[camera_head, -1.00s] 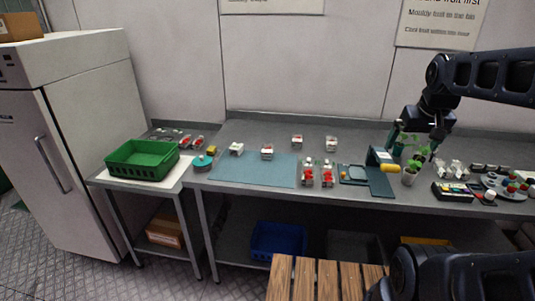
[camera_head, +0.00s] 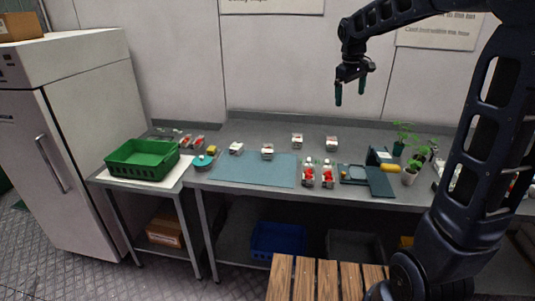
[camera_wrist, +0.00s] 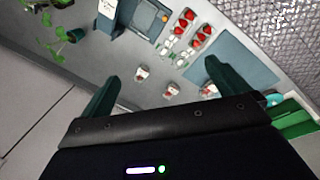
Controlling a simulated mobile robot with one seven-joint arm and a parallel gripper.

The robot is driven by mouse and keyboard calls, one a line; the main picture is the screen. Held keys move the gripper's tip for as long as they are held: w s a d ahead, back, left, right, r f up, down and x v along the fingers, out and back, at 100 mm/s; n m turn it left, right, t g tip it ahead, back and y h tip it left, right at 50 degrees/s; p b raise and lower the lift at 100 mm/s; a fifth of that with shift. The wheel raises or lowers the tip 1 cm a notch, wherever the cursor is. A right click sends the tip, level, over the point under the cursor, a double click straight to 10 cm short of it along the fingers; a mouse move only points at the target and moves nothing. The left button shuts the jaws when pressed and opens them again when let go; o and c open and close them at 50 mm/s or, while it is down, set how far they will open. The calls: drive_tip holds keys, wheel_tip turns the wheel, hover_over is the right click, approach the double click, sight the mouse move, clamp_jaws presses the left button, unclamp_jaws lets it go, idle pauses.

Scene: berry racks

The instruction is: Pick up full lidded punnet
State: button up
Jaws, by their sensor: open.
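Several small clear punnets with pale tops and some red inside stand on the grey bench: one at the back (camera_head: 297,141), one right of it (camera_head: 332,144), one by the blue mat (camera_head: 267,152) and one further left (camera_head: 236,148). Which of them is full and lidded is too small to tell. Two longer punnets with red berries, a left one (camera_head: 308,174) and a right one (camera_head: 327,174), stand at the mat's right edge. My gripper (camera_head: 350,90) is open and empty, high above the bench's back. In the wrist view small punnets (camera_wrist: 142,72) show below and between its fingers.
A blue mat (camera_head: 255,172) lies mostly bare on the bench. A scale-like blue device (camera_head: 367,181) and potted plants (camera_head: 409,176) stand right of the berry punnets. A green crate (camera_head: 142,172) sits on the left side table. The wall is behind the bench.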

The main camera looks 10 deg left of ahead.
drive_tip(key=w+a+f+n, duration=0.3)
drive_tip(key=w+a+f, duration=0.1)
drive_tip(key=w+a, duration=0.45)
drive_tip(key=n+g+h, duration=0.1)
drive_tip(key=n+h, duration=0.2)
drive_tip(key=n, duration=0.4)
approach(267, 148)
drive_tip(key=shift+x, duration=5.2)
drive_tip(key=shift+w+r, duration=0.1)
drive_tip(key=shift+w, duration=0.1)
drive_tip(key=c, duration=0.7)
